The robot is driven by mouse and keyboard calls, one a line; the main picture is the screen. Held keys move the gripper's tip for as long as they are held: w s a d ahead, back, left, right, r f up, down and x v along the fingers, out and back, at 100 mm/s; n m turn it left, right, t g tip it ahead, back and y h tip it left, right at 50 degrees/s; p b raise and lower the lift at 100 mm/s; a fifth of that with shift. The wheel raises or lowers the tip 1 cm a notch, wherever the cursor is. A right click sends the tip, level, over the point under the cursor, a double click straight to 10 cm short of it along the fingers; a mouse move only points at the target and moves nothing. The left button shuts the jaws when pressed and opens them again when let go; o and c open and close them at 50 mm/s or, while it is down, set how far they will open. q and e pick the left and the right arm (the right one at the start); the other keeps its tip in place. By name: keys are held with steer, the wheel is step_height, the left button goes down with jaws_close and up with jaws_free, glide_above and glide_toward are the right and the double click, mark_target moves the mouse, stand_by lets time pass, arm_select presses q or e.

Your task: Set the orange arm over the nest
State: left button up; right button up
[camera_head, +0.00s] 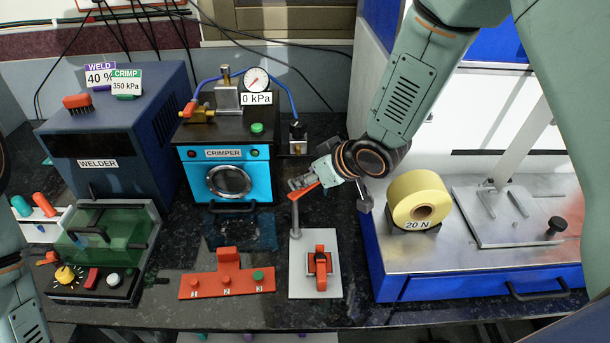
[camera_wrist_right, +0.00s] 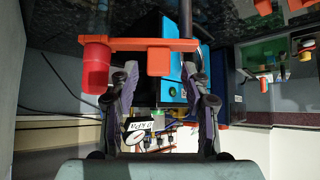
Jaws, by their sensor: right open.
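The orange arm (camera_head: 306,191) shows partly beside my right gripper in the head view, near the top of a grey post (camera_head: 295,215). In the right wrist view the orange arm (camera_wrist_right: 135,44) spans the picture, with a red knob (camera_wrist_right: 96,66) at its left end and a block at mid-length. An orange fitting (camera_head: 321,285), apparently the nest, sits on the pale plate in front of the post. The arm points away from it. My right gripper (camera_head: 298,183) is open, its fingers around the arm's middle block; contact is unclear. My left gripper is out of view.
The blue crimper (camera_head: 225,155) stands to the left, behind an orange numbered rack (camera_head: 227,284). A yellow roll (camera_head: 404,195) sits on the blue-sided bench unit to the right. The welder (camera_head: 110,150) is further left. Dark counter lies between rack and plate.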

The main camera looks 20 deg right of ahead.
steer(key=shift+w+d+f, duration=0.1)
steer(key=shift+w+f, duration=0.75)
steer(key=shift+w, duration=0.05)
steer(key=shift+s+a+r, duration=0.25)
steer(key=shift+s+a, duration=0.05)
steer(key=shift+a, duration=0.1)
steer(key=shift+s+a+r, duration=0.1)
steer(key=shift+s+r, duration=0.2)
steer(key=shift+c, duration=0.3)
steer(key=shift+w+d+f, duration=0.4)
steer(key=shift+w+f, duration=0.1)
steer(key=shift+w, duration=0.05)
steer(key=c, duration=0.5)
steer(key=shift+s+a+r, duration=0.2)
steer(key=shift+a+r, duration=0.05)
steer(key=shift+c, duration=2.1)
jaws_close()
